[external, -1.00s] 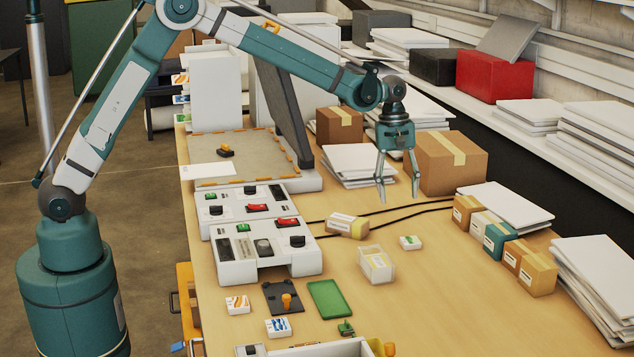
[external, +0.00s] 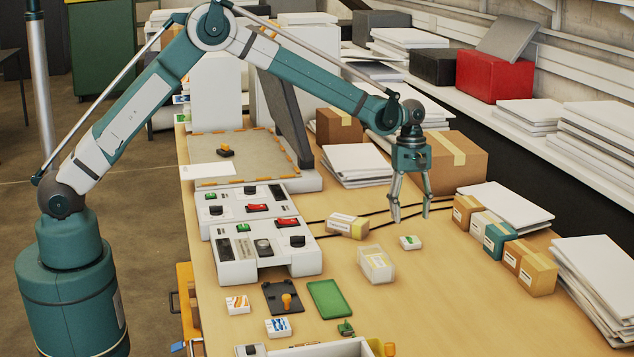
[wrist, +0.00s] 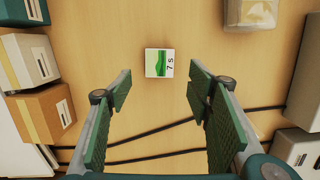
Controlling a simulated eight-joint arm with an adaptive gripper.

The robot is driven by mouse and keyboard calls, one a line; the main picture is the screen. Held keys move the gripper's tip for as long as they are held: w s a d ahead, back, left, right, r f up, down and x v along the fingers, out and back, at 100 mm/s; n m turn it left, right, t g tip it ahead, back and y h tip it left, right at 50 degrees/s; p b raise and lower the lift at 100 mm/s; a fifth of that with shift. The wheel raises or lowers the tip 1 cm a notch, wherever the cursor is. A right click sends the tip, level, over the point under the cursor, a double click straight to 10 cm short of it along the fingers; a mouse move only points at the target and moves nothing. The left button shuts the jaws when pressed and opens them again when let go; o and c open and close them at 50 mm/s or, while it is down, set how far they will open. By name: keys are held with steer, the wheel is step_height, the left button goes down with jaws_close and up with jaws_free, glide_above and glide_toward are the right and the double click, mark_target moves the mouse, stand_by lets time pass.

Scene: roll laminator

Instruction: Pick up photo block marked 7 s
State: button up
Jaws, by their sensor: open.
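The photo block marked 7 s (wrist: 159,63) is a small white block with a green picture on top. In the external view the block (external: 410,242) lies right of a clear box. My gripper (external: 410,216) is open and empty above the table, a little behind the block in that view. The wrist view shows both green-padded fingers of my gripper (wrist: 155,90) spread wide with nothing between the tips.
A clear box (external: 376,264) and a small carton (external: 347,225) stand left of the block. Several small cartons (external: 505,243) line the right side. Black cables (external: 370,217) cross the table behind. Other photo blocks (external: 278,327) lie near the front. Table around the block is clear.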

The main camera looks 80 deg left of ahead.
mark_target(411, 240)
steer(key=shift+d+f, duration=0.2)
steer(key=shift+f, duration=1.05)
steer(key=shift+f, duration=0.1)
steer(key=shift+d+f, duration=0.25)
steer(key=shift+f, duration=1)
steer(key=shift+d+f, duration=0.2)
steer(key=shift+f, duration=1)
steer(key=shift+c, duration=0.4)
steer(key=c, duration=0.9)
